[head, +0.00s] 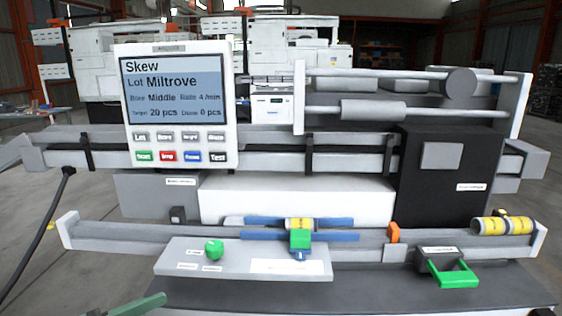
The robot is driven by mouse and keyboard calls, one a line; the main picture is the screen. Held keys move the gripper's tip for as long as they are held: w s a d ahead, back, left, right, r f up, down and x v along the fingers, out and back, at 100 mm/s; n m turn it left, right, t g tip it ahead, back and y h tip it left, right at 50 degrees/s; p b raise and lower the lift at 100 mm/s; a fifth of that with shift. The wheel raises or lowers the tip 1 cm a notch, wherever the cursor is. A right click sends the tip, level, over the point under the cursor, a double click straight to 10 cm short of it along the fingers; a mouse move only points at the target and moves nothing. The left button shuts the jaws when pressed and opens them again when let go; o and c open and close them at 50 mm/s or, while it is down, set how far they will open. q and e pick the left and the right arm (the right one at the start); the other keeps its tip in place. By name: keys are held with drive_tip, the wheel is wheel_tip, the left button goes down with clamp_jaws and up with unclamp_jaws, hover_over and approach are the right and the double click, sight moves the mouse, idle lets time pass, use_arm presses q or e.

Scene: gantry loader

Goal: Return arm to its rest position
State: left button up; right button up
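Neither of my grippers can be made out in the head view. No part is plainly labelled as the arm of the task. A gantry-like loader fills the middle, with a grey lower rail (150,234). A green block (300,240) sits at the rail's middle, just below a yellow banded cylinder (299,224) between blue bars (345,236). A green knob (213,249) stands on the grey sloped panel (190,262). A green U-shaped handle (455,276) is on a dark box at the right. A green bar (138,306) is cut off at the bottom left edge.
Yellow banded cylinders (503,226) lie at the rail's right end, beyond an orange block (393,233). A black cable (38,235) hangs at left.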

use_arm(q)
drive_tip(key=s+d+f+n+y, duration=0.1)
drive_tip(key=d+f+n+y, duration=0.2)
drive_tip(key=f, duration=0.4)
drive_tip(key=s+d+f+y, duration=0.1)
drive_tip(key=d+f+y, duration=0.3)
drive_tip(key=d+f, duration=0.3)
drive_tip(key=s+a+f+n+g+y, duration=0.3)
drive_tip(key=s+a+f+g+y, duration=0.15)
drive_tip(key=s+f, duration=0.35)
drive_tip(key=s+a+f+n+g+y, duration=0.3)
drive_tip(key=s+a+f, duration=0.2)
drive_tip(key=s, duration=0.5)
wheel_tip(320, 180, down, 26)
drive_tip(key=b, duration=0.1)
drive_tip(key=s+a+f+g+b, duration=0.1)
drive_tip(key=s+a+f+g, duration=0.1)
drive_tip(key=s+f, duration=1.6)
drive_tip(key=shift+a+f+m, duration=0.35)
drive_tip(key=shift+a+m, duration=0.05)
drive_tip(key=shift+r, duration=0.1)
